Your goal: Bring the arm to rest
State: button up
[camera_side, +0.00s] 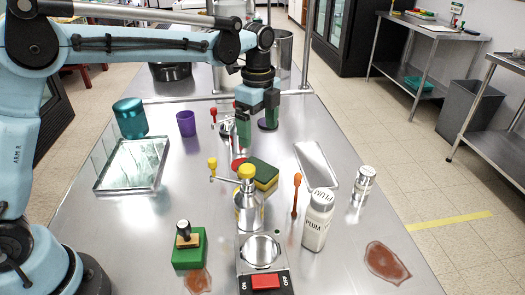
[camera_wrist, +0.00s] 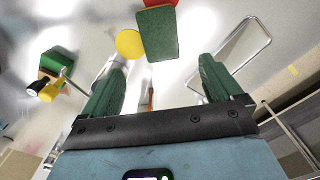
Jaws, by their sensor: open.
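My gripper (camera_side: 257,128) hangs from the arm above the far middle of the steel table (camera_side: 215,235). Its two green fingers are apart, and nothing shows between them. In the wrist view my gripper (camera_wrist: 162,66) also has its fingers spread, with clear space between them. A green and yellow sponge (camera_side: 263,172) lies on the table, nearer the side camera than the fingers. It shows as a green block (camera_wrist: 156,33) beyond the fingertips in the wrist view, apart from them. The upper arm stretches across from the left of the side view.
A yellow-capped bottle (camera_side: 249,212), a PLUM shaker (camera_side: 318,222), a switch box (camera_side: 264,283) and a green block with a stamp-like handle (camera_side: 189,251) stand in front. A glass tray (camera_side: 133,164), teal cup (camera_side: 130,118) and purple cup (camera_side: 186,123) are left. Reddish spills (camera_side: 387,262) lie on the table.

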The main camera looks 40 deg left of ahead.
aim_at(259, 169)
notch_tip(259, 169, down, 12)
jog(key=shift+r, duration=0.15)
notch_tip(259, 169, up, 21)
jog(key=s+d+m, duration=0.4)
jog(key=d, duration=0.9)
jog(key=s+d+m, duration=0.4)
jog(key=d, duration=0.9)
jog(key=shift+s+d+r, duration=0.15)
jog(key=shift+d+r, duration=0.1)
jog(key=shift+d, duration=0.05)
